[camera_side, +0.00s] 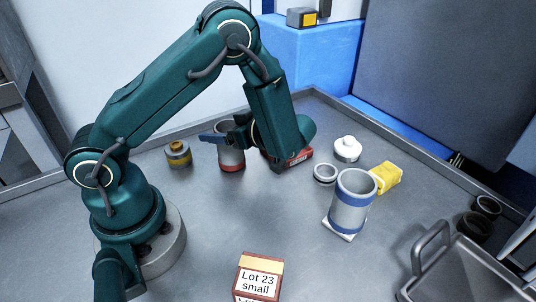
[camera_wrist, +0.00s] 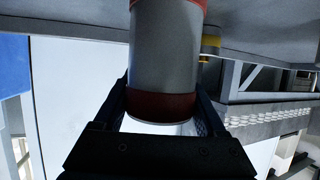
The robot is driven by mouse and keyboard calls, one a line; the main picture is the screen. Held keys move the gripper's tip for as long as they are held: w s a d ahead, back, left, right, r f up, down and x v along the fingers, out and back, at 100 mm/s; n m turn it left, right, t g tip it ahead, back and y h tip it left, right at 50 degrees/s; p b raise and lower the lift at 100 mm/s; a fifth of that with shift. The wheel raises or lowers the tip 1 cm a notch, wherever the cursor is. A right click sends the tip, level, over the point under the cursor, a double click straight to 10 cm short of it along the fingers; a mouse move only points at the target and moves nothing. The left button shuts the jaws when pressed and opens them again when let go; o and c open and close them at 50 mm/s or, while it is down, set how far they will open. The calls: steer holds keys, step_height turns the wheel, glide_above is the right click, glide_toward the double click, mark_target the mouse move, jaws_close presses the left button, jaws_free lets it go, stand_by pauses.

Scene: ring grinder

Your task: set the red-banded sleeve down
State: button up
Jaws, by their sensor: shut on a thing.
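The red-banded sleeve (camera_side: 231,158) is a grey upright cylinder with a red band at its foot, at the back of the table in the side view. My gripper (camera_side: 222,136) comes at it from the right and is shut on it. In the wrist view the grey sleeve (camera_wrist: 165,55) stands between the two fingers of my gripper (camera_wrist: 161,108), with a dark red band beside the fingers and another red band at the picture's top. The sleeve's foot is at or very close to the tabletop; I cannot tell whether it touches. My fingers hide part of its upper wall.
A yellow-banded pot (camera_side: 178,154) stands just left of the sleeve. A red box (camera_side: 297,158) lies right of it, partly behind my arm. The table's middle is clear.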

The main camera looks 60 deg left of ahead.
steer(key=shift+f, duration=0.3)
steer(key=shift+f, duration=0.1)
steer(key=o, duration=1.3)
steer(key=shift+w+d+r, duration=0.1)
steer(key=shift+d+r, duration=0.05)
steer(key=shift+r, duration=0.05)
steer(key=v, duration=0.7)
